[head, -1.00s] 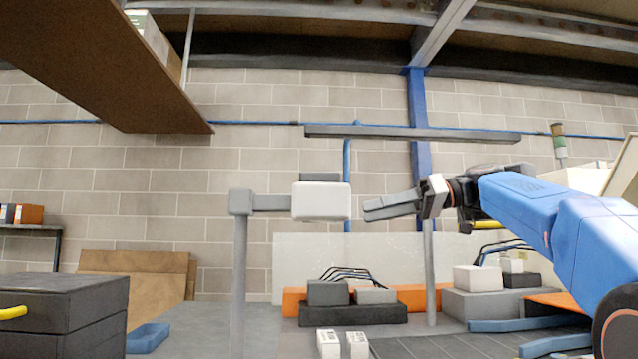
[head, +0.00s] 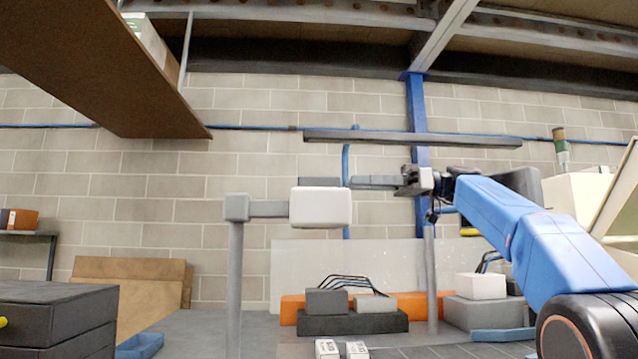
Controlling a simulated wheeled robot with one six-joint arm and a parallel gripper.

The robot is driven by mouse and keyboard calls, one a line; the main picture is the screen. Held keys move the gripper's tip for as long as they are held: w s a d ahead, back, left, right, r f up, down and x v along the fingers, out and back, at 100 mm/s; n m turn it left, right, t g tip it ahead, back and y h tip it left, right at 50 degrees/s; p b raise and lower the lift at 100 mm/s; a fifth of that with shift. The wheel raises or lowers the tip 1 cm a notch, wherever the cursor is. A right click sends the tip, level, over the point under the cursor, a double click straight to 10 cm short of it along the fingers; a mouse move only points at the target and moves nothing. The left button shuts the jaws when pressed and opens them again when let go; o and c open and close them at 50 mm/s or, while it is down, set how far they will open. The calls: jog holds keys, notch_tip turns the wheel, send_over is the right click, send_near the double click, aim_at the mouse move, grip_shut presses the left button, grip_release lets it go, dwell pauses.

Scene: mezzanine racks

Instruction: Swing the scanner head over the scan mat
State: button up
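The scanner head (head: 320,207) is a white rounded box on a short grey arm (head: 268,208). The arm juts right from the top of a grey post (head: 235,275). My gripper (head: 365,182) comes in from the right, level with the head's upper right edge. Its fingers point left and end beside or behind the head; I cannot tell whether they touch it. The fingers are seen edge-on, so their opening does not show. A dark slatted surface (head: 440,352) lies at the bottom edge; I cannot tell whether it is the scan mat.
Two small white boxes (head: 328,349) stand below the head. Grey boxes (head: 327,302) with black cables sit behind. A second grey post (head: 430,280) rises at right. A dark drawer unit (head: 50,318) is at lower left, and a brown shelf (head: 100,70) hangs at upper left.

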aim_at(319, 182)
jog(key=a, duration=1)
jog(key=shift+a, duration=0.1)
grip_shut()
